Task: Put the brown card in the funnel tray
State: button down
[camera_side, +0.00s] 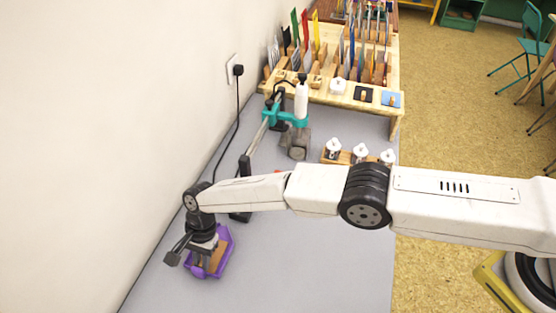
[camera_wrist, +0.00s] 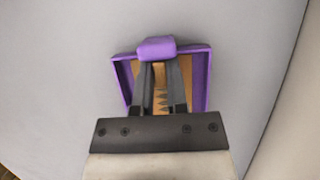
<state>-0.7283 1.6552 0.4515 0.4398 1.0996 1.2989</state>
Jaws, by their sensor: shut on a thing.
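The brown card (camera_wrist: 185,72) lies flat or nearly flat inside a purple tray. It also shows in the side view (camera_side: 218,257). The purple funnel tray (camera_wrist: 205,82) stands on the grey surface at the lower left of the side view (camera_side: 226,239), with raised walls around the card. My gripper (camera_wrist: 158,68) points down into the tray (camera_side: 204,264), its fingers close together over the card. A purple block (camera_wrist: 156,48) hides the fingertips. The exact point of contact is hidden, and I cannot tell whether the card touches the tray floor.
The wall runs close along the left. A black-and-teal stand (camera_side: 285,117) and several small white-topped holders (camera_side: 360,151) are farther back. A wooden rack (camera_side: 325,88) of coloured cards stands at the far end. The grey table (camera_side: 290,265) is clear right of the tray.

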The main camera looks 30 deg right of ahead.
jog(key=shift+f, duration=0.35)
jog(key=shift+f, duration=0.15)
jog(key=c, duration=0.7)
grip_release()
jog(key=shift+s+d+f, duration=0.15)
jog(key=shift+f, duration=0.05)
jog(key=shift+o, duration=0.2)
jog(key=shift+r, duration=0.2)
jog(key=shift+w+r, duration=0.2)
jog(key=shift+r, duration=0.5)
jog(key=v, duration=1.1)
jog(key=shift+r, duration=0.35)
jog(key=shift+w, duration=0.1)
